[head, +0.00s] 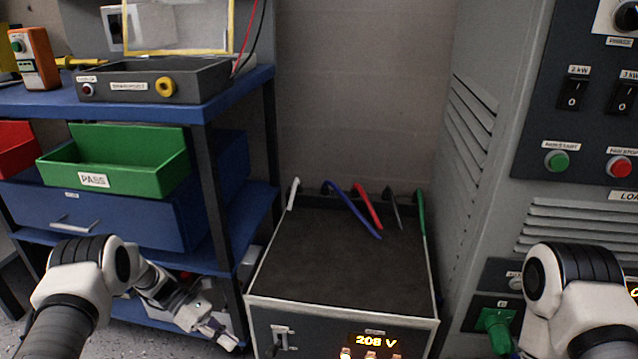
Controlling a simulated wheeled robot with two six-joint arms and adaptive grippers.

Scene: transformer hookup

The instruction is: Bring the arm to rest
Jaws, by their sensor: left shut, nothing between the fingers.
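My left arm comes in from the lower left, and my left gripper (226,338) hangs low in front of the blue shelf's lower level, left of the transformer unit. It is shut and holds nothing. My right arm shows at the lower right, in front of the grey cabinet; its gripper is out of the picture. The transformer unit (340,262) has a dark top and a front display reading 208 V. White, blue, red, grey and green leads (352,208) rise or lie along its back edge.
The blue shelf (262,82) at left carries a grey test box (130,88), an orange meter (38,60) and a green PASS bin (115,165). The grey cabinet (480,110) at right has switches, buttons and a green plug (494,326). Air above the transformer unit is clear.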

